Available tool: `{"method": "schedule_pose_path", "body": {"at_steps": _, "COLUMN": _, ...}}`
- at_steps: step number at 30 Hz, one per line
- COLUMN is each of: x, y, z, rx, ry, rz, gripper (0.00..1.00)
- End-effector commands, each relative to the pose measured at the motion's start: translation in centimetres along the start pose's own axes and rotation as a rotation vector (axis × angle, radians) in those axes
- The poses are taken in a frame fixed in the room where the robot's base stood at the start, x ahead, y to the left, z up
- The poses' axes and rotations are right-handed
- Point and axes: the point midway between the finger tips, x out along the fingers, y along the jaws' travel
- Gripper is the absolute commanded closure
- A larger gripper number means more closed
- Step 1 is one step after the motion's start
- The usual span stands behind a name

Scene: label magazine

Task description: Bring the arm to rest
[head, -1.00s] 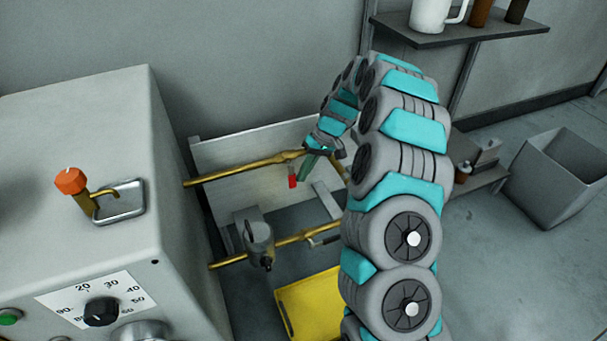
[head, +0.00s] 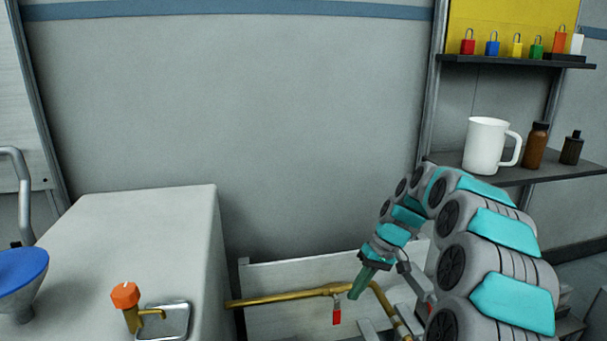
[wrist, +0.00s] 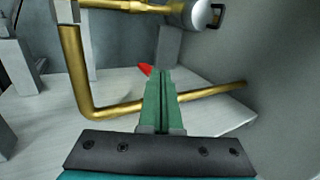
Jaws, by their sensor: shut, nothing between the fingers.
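My arm, grey with teal panels, arches in from the lower right of the head view. My gripper (head: 357,287) points down, close to a brass pipe (head: 285,299) that runs in front of a pale panel. In the wrist view, the green fingers of my gripper (wrist: 160,75) lie together with nothing between them. A red tag or handle (head: 337,316) hangs at the pipe just left of the fingers. Its red tip also shows beyond the fingers in the wrist view (wrist: 145,69). I cannot tell whether the fingers touch the pipe.
A grey cabinet (head: 150,230) with an orange-knobbed tap (head: 125,296) stands at left, beside a blue funnel-like bowl (head: 20,270). A shelf (head: 450,159) at right holds a white jug (head: 486,146) and bottles. Coloured padlocks sit on a higher shelf (head: 500,61). The wall's middle is clear.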

Motion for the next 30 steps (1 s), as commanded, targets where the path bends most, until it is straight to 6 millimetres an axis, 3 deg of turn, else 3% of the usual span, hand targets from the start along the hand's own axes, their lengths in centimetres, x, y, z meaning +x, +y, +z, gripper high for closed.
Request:
{"method": "schedule_pose_path", "body": {"at_steps": 1, "x": -0.7, "y": -1.5, "z": 1.3, "rx": -0.007, "ry": -0.005, "rz": 0.007, "gripper": 1.0}}
{"method": "schedule_pose_path", "body": {"at_steps": 6, "x": -1.8, "y": -5.2, "z": 5.6, "rx": -0.011, "ry": -0.035, "rz": 0.045, "gripper": 1.0}}
{"method": "schedule_pose_path", "body": {"at_steps": 15, "x": -2.9, "y": -9.5, "z": 14.4, "rx": 0.008, "ry": -0.073, "rz": 0.138, "gripper": 1.0}}
{"method": "schedule_pose_path", "body": {"at_steps": 21, "x": -3.0, "y": -10.9, "z": 20.7, "rx": 0.042, "ry": -0.088, "rz": 0.213, "gripper": 1.0}}
{"method": "schedule_pose_path", "body": {"at_steps": 30, "x": -2.2, "y": -10.9, "z": 30.6, "rx": 0.13, "ry": -0.097, "rz": 0.334, "gripper": 1.0}}
